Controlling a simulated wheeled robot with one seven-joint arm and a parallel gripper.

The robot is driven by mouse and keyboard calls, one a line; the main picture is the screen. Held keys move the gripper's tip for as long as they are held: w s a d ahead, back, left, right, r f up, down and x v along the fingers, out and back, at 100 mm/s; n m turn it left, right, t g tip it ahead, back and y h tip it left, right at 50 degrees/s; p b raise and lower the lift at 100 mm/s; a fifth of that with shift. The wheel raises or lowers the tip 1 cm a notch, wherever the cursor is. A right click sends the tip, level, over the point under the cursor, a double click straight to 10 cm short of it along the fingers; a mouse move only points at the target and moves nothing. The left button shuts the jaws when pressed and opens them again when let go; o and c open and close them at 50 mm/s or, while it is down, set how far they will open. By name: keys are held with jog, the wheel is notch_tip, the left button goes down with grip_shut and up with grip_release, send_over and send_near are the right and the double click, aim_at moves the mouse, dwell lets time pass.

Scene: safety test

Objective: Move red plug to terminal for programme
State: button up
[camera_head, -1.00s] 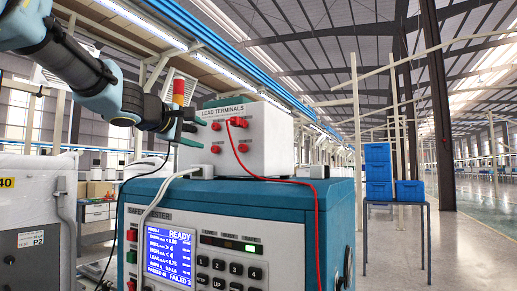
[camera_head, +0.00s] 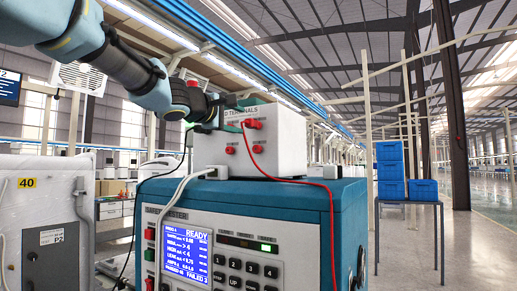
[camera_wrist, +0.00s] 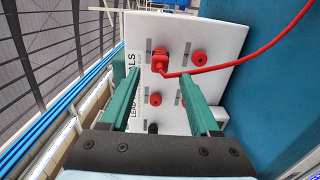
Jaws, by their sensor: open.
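The white lead terminals box (camera_head: 278,148) stands on the teal safety tester (camera_head: 343,195). The red plug (camera_head: 252,123) with its red cable is in an upper terminal on the box face; in the wrist view the red plug (camera_wrist: 160,63) is at the top left of the face. Bare red terminals are beside it (camera_wrist: 197,57) and below it (camera_wrist: 155,98), with another (camera_wrist: 194,98) partly behind a finger. My gripper (camera_head: 240,107) is open, its teal fingers pointing at the plug. In the wrist view my gripper (camera_wrist: 160,76) has its fingers either side of the plug's lower area, apart from it.
A black plug or lead (camera_wrist: 153,128) sits lower on the box face. The red cable (camera_head: 328,215) drapes over the tester's top and front. A white cable (camera_head: 180,190) hangs at its left. Blue crates (camera_head: 390,170) stand on a table at right, well away.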

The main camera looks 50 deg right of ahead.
aim_at(248, 123)
jog(key=shift+p+x, duration=0.3)
jog(key=shift+x, duration=3.05)
jog(key=shift+b, duration=0.4)
grip_shut()
jog(key=shift+b+v, duration=1.45)
jog(key=shift+v, duration=1.55)
